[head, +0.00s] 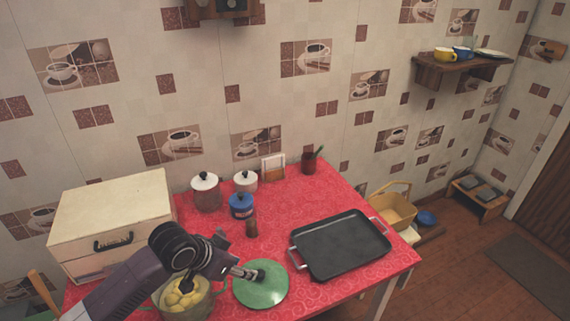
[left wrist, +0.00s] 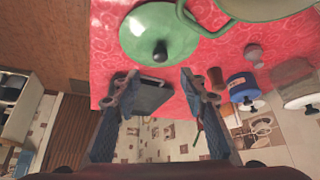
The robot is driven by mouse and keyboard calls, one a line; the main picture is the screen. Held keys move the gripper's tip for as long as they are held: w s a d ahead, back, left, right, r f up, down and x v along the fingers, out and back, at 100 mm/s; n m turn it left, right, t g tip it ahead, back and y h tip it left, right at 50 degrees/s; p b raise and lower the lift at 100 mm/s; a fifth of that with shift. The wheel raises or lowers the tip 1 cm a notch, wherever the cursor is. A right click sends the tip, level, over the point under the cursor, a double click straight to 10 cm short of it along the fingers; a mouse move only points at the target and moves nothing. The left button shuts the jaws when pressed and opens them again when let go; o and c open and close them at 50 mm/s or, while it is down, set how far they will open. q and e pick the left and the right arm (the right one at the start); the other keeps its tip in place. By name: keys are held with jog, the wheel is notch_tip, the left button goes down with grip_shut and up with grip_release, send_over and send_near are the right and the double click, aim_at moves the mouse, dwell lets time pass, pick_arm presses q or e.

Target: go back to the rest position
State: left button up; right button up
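My left gripper (head: 246,272) reaches in from the left over the red counter, close to the knob of a round green lid (head: 268,297). In the left wrist view the fingers of this gripper (left wrist: 160,85) are spread apart with nothing held between them. The green lid (left wrist: 140,36) shows there beyond the fingertips, its dark knob clear of them. The lid lies flat on the red cloth beside a green pot (head: 207,300) holding yellow pieces; my arm partly covers the pot. My right gripper is in neither view.
A black tray (head: 340,245) lies right of the lid. A cream bread box (head: 112,222) is at the left. The red counter (head: 305,202) has free cloth around the tray.

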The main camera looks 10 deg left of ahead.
pick_arm(q)
jog(key=s+d+f, duration=0.2)
jog(key=s, duration=0.4)
jog(key=s+d+f, duration=0.3)
jog(key=s, duration=0.3)
jog(key=s+a+f+n+g+y, duration=0.1)
jog(key=s+a+n+g+y, duration=0.25)
jog(key=s, duration=1.05)
notch_tip(320, 180, down, 26)
jog(key=s+a, duration=0.1)
jog(key=a, duration=0.1)
jog(key=s+a+f+g, duration=0.1)
jog(key=s+a+f, duration=0.1)
jog(key=s+f, duration=1.4)
jog(key=shift+s+a+f, duration=0.35)
jog(key=shift+s+f, duration=0.05)
jog(key=shift+s, duration=0.55)
